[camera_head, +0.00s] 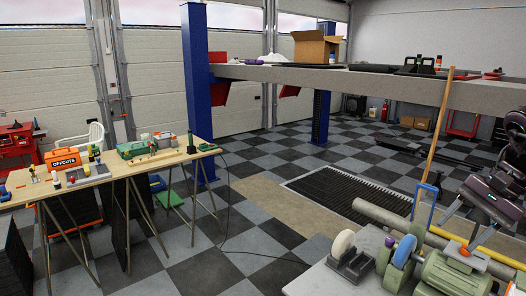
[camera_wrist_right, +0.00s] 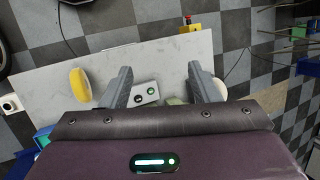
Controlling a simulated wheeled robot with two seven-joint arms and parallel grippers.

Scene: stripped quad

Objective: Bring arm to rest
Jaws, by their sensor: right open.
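My right gripper (camera_head: 456,236) is at the right edge of the head view, above the grey bench with the bench grinder. In the right wrist view its two grey fingers (camera_wrist_right: 159,68) are spread apart with nothing between their tips. Below them are a pale bench top (camera_wrist_right: 150,60) and a small grey switch box (camera_wrist_right: 146,95) with round buttons. The green bench grinder (camera_head: 455,272) stands on the bench close below the gripper; I cannot tell the exact gap. My left gripper is not in view.
A wooden pole (camera_head: 436,140) and a thick grey pipe (camera_head: 385,217) are near my right arm. At left stands a trestle table (camera_head: 110,167) with an orange OFFCUTS box (camera_head: 62,158). Checkered floor (camera_head: 255,235) is open between.

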